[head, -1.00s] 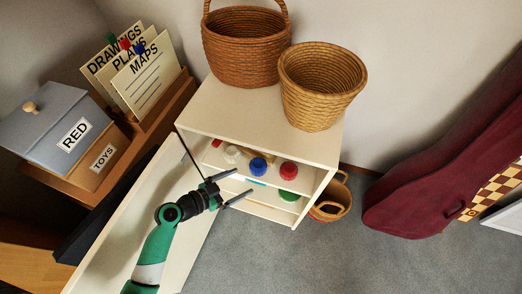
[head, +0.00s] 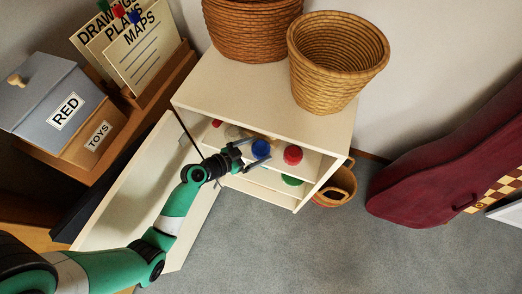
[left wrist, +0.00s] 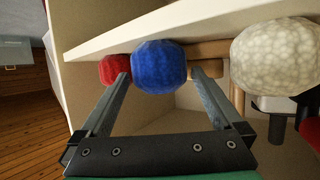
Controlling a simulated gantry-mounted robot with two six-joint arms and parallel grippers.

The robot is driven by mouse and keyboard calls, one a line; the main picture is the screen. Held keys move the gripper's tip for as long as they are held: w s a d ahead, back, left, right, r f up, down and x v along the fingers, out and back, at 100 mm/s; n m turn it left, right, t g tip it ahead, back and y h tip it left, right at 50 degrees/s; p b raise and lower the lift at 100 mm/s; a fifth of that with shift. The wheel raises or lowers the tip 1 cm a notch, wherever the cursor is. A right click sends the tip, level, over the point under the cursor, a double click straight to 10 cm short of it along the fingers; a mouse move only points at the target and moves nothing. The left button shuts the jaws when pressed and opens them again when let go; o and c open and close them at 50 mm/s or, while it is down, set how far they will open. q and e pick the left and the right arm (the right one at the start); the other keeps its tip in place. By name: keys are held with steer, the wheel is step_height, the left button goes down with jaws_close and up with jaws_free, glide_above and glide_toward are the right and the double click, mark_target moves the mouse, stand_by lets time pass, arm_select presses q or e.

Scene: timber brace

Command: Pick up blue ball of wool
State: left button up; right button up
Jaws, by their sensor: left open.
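The blue ball of wool (head: 261,149) sits on the upper shelf of the open cabinet. In the left wrist view the blue ball (left wrist: 159,66) lies between the ends of my two fingers. My left gripper (head: 254,154) is open at the cabinet's mouth, with a finger on either side of the ball. I cannot tell whether either finger touches it. My right gripper is not in view.
A red ball (head: 293,155) is right of the blue one, and a whitish ball (head: 234,132) is left. A green ball (head: 292,180) is lower. The cabinet top (head: 240,95) holds two baskets. The open door (head: 125,200) stands left.

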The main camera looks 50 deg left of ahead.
mark_target(256, 149)
arm_select(q)
steer(key=shift+w, duration=0.25)
steer(key=shift+s, duration=0.15)
steer(key=shift+c, duration=0.3)
steer(key=c, duration=1.2)
steer(key=shift+r+p, duration=0.3)
steer(key=r+p, duration=0.3)
steer(key=r, duration=0.1)
steer(key=shift+s, duration=0.3)
steer(key=s+r+p, duration=0.2)
steer(key=s, duration=0.2)
steer(key=s+d+r+p, duration=0.1)
steer(key=s+r+p, duration=0.2)
steer(key=s, duration=0.2)
steer(key=s+d+r+p, duration=0.1)
steer(key=s+r+p, duration=0.2)
steer(key=s, duration=0.1)
steer(key=shift+s+r, duration=0.15)
steer(key=shift+r, duration=0.05)
